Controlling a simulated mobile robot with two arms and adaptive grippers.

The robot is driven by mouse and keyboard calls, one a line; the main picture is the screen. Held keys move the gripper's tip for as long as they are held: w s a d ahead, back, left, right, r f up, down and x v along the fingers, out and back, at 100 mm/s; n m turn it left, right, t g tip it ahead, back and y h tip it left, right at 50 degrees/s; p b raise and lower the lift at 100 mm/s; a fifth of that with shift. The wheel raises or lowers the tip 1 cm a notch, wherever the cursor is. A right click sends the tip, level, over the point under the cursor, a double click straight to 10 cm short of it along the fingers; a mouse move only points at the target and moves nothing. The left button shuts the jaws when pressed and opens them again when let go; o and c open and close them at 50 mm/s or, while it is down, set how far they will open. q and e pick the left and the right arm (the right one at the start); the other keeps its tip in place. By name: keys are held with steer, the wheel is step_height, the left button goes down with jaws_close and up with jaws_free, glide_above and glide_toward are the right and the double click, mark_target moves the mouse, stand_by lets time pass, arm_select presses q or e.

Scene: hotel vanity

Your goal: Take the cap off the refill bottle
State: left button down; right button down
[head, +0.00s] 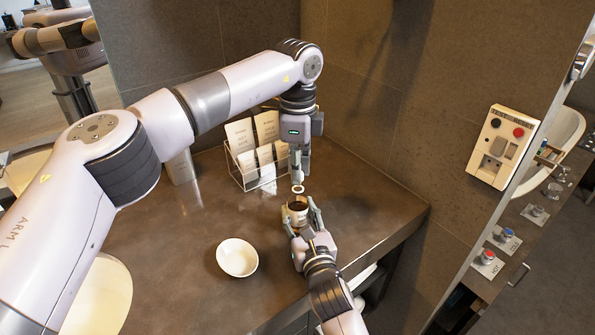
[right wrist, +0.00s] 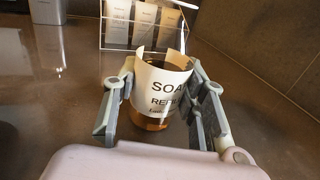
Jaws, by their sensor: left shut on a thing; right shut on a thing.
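The refill bottle (head: 297,216) stands on the dark counter, amber with a white label. In the right wrist view the bottle (right wrist: 165,97) shows the words SOAP and REFILL, with amber glass below the label. My right gripper (head: 301,221) is shut around its sides, one finger on each side; its fingers also show in the right wrist view (right wrist: 158,108). My left gripper (head: 298,176) points straight down above the bottle and is shut on the small white cap (head: 298,189). The cap appears apart from the bottle, just above its dark top.
A clear rack of cards (head: 250,170) stands just behind and left of the left gripper. A white bowl (head: 237,257) sits on the counter at the front left. Tiled walls close the back and right. The counter (head: 200,215) left of the bottle is mostly free.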

arm_select(q)
steer(key=shift+r, duration=0.15)
steer(key=shift+r, duration=1.95)
arm_select(e)
steer(key=c, duration=0.9)
jaws_free()
